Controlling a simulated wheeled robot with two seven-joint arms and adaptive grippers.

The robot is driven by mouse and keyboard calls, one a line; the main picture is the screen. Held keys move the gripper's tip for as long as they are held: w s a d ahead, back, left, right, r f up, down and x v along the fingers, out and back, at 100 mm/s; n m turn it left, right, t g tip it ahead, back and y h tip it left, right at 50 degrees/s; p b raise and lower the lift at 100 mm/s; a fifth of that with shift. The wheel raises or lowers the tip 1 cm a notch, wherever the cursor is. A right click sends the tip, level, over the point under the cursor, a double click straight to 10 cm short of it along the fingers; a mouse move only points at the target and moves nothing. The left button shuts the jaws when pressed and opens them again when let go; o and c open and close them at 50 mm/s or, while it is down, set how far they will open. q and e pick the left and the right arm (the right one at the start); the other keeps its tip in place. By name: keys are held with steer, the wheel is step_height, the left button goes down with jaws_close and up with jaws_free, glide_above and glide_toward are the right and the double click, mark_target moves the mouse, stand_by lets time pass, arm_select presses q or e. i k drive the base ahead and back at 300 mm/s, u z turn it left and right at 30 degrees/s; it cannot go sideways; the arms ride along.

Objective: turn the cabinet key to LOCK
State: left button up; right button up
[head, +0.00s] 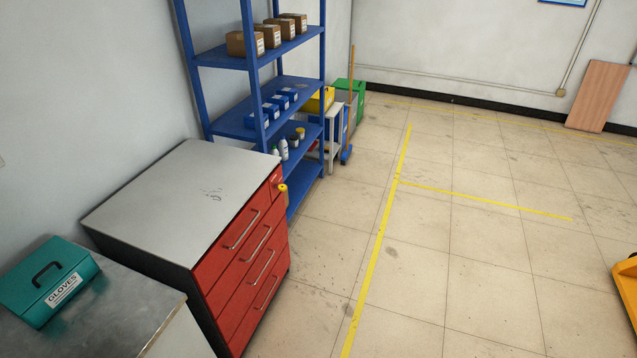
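A red drawer cabinet (238,262) with a grey top (175,200) stands at the left of the head view. Its front faces right and has several drawers with bar handles. A small yellow item (282,188) sticks out at the upper far corner of the front, beside the top drawer; it may be the key, but it is too small to read its position or any LOCK mark. Neither of my grippers shows in the head view.
A teal box marked GLOVES (52,283) sits on a metal-topped bench (118,308) nearest me. A blue shelf rack (250,85) with boxes and bottles stands behind the cabinet. An orange object (628,285) is at the right edge. The tiled floor (450,260) between is clear.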

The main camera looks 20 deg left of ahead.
mark_target(281, 188)
steer(key=z, duration=0.15)
steer(key=i, duration=0.65)
steer(key=u, duration=0.85)
steer(key=i, duration=0.8)
steer(key=u, duration=0.9)
